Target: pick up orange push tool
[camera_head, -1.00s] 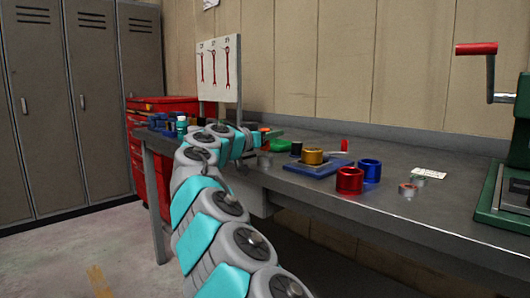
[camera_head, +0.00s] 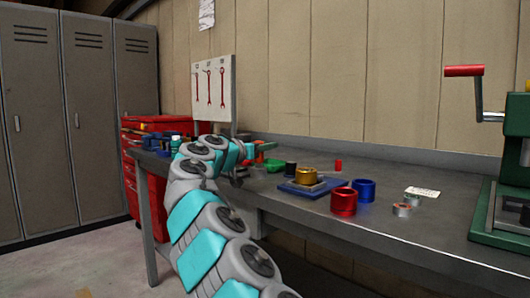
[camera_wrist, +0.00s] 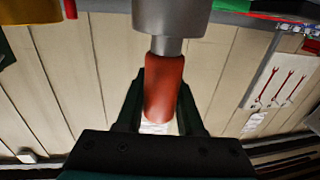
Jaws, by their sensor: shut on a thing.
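The orange push tool (camera_wrist: 164,85) is in the wrist view, with its orange-red grip between the two dark fingers of my gripper (camera_wrist: 160,98). My gripper is shut on the grip. In the head view my gripper (camera_head: 247,150) is over the far left part of the workbench (camera_head: 385,225), and a small bit of orange shows by it. The arm hides much of the tool there. I cannot tell whether the tool touches the bench.
A gold ring on a blue block (camera_head: 308,177), a red ring (camera_head: 343,202), a blue ring (camera_head: 364,190) and small grey rings (camera_head: 402,210) stand on the bench. A green press (camera_head: 505,200) is at right. A wrench board (camera_head: 213,90) stands behind my gripper.

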